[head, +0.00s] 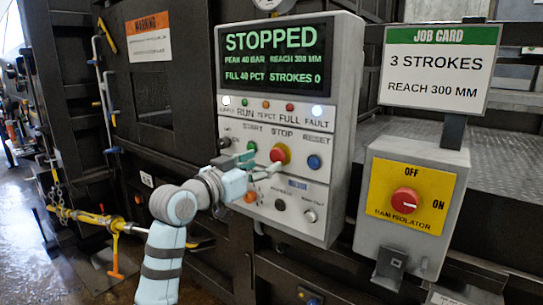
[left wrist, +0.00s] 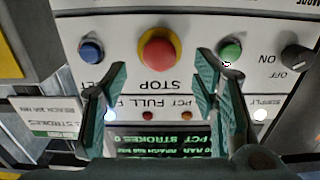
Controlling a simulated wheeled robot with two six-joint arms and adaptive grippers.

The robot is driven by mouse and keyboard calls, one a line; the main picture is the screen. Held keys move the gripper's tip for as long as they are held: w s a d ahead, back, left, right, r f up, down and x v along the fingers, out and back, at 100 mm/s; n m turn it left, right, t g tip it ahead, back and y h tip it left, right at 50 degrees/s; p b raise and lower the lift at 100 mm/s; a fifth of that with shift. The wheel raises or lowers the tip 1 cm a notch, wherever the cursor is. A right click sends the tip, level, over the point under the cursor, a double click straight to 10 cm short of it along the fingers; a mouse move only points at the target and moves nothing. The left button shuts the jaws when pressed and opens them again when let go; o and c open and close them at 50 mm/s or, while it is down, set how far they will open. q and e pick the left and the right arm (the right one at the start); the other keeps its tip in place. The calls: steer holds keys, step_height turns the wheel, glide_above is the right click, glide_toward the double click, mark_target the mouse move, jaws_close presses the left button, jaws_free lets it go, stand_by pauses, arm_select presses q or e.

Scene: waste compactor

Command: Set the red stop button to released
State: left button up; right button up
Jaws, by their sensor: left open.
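The red stop button (head: 280,153) has a round red head on a yellow collar, under the label STOP on the grey control panel (head: 340,100). It also shows upside down in the left wrist view (left wrist: 158,48), top centre. I cannot tell from its look whether it is pressed in. My left gripper (head: 262,169) is just below and left of the button in the head view, apparently close to the panel. In the left wrist view my left gripper (left wrist: 168,75) is open and empty, with the button between and beyond its fingertips. My right gripper is not in view.
The panel screen (head: 275,55) reads STOPPED. A green start button (head: 251,146) and a blue reset button (head: 314,162) flank the stop button. To the right are a yellow ram isolator with a red knob (head: 405,201) and a job card (head: 438,68).

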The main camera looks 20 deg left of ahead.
mark_target(275, 157)
arm_select(q)
steer(key=x, duration=0.4)
steer(key=shift+w+d+r+p, duration=0.15)
steer(key=shift+w+p, duration=0.15)
